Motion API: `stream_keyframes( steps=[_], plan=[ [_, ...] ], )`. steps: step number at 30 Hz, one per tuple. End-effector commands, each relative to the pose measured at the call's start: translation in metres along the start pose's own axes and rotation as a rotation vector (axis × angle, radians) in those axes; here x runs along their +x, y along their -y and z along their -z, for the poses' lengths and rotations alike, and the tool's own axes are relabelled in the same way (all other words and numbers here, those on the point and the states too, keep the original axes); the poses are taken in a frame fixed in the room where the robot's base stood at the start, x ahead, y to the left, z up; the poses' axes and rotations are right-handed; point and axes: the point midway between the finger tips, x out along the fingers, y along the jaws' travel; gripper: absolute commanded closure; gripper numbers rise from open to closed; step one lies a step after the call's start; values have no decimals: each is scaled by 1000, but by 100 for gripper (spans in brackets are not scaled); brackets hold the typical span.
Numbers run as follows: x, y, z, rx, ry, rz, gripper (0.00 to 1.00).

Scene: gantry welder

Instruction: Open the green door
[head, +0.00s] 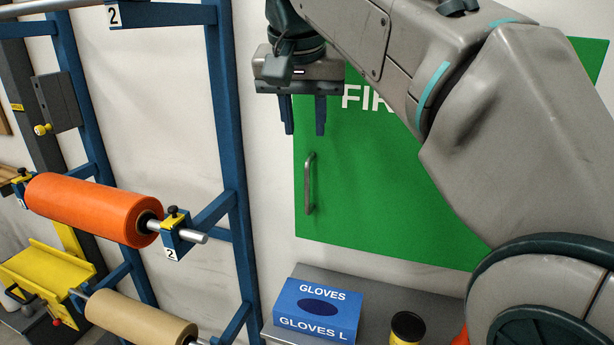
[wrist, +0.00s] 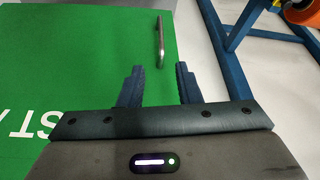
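The green door (head: 370,190) is a flat panel on the white wall with white lettering, partly hidden behind my arm. It looks shut. Its metal bar handle (head: 309,183) stands upright near the door's left edge. My gripper (head: 304,130) points down in the head view, above the handle in the picture, with its two dark blue fingers apart and nothing between them. In the wrist view the handle (wrist: 159,42) lies beyond the fingertips, roughly in line with the gap between them. The green door (wrist: 70,60) fills the left of that view. The gripper does not touch the handle.
A blue rack (head: 232,150) holding an orange roll (head: 90,208) and a tan roll (head: 140,318) stands left of the door. Below the door, a grey surface (head: 385,288) carries a blue gloves box (head: 318,308) and a dark, yellow-banded can (head: 407,328).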

Motion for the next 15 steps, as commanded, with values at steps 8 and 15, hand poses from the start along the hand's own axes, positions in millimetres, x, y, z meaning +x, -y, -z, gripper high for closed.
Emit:
stream_keyframes(
  steps=[8,15],
  plan=[
    [20,2,0,6,-1,-2,69],
    [71,2,0,3,-1,-2,69]
  ],
)
